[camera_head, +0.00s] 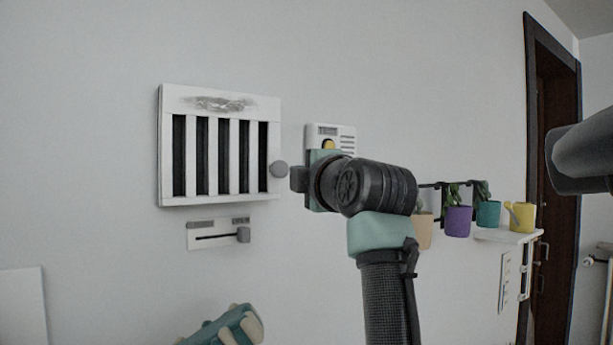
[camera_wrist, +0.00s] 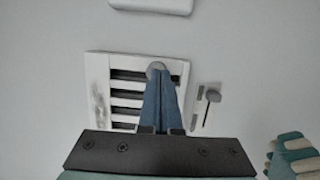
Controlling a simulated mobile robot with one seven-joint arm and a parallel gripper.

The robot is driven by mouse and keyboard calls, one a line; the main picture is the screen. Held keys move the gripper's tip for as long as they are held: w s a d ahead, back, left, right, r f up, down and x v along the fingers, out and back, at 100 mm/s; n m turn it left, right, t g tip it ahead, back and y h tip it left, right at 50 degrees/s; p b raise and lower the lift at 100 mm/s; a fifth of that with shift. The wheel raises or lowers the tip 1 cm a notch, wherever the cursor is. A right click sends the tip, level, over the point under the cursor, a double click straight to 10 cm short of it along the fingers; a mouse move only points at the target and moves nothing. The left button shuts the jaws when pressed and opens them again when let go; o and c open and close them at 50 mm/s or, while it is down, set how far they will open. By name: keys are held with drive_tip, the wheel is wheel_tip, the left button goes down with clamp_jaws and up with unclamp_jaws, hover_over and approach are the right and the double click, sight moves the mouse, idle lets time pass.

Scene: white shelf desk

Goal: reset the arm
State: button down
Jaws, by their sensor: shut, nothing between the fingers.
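My gripper (camera_head: 297,179) is at the wall, just right of the round grey knob (camera_head: 279,169) on a white slatted panel (camera_head: 219,199). In the wrist view its two blue fingers (camera_wrist: 157,78) are together with nothing between them. Their tips overlap the grey knob (camera_wrist: 156,68) in that view; I cannot tell whether they touch it. My arm rises from the bottom of the head view and hides part of the wall behind it.
A slider plate (camera_head: 210,242) is below the panel. A white wall box (camera_head: 348,140) with a yellow button is behind my wrist. Potted plants, including a purple pot (camera_head: 457,221), and a yellow watering can (camera_head: 522,217) are to the right, before a dark door frame (camera_head: 533,90).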

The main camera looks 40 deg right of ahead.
drive_tip(key=shift+s+b, duration=2.7)
drive_tip(key=shift+s, duration=3.2)
drive_tip(key=w+a+f+m+t+y, duration=0.1)
drive_tip(key=a+f+m+t, duration=0.2)
drive_tip(key=a, duration=0.7)
drive_tip(key=w+a+f+m+t+y, duration=0.15)
drive_tip(key=a+m, duration=0.35)
drive_tip(key=a, duration=0.5)
drive_tip(key=s+a+m+t+y, duration=0.2)
drive_tip(key=s+a+m+t, duration=0.3)
drive_tip(key=s+a, duration=0.8)
drive_tip(key=shift+m+y, duration=0.35)
drive_tip(key=shift+m, duration=0.65)
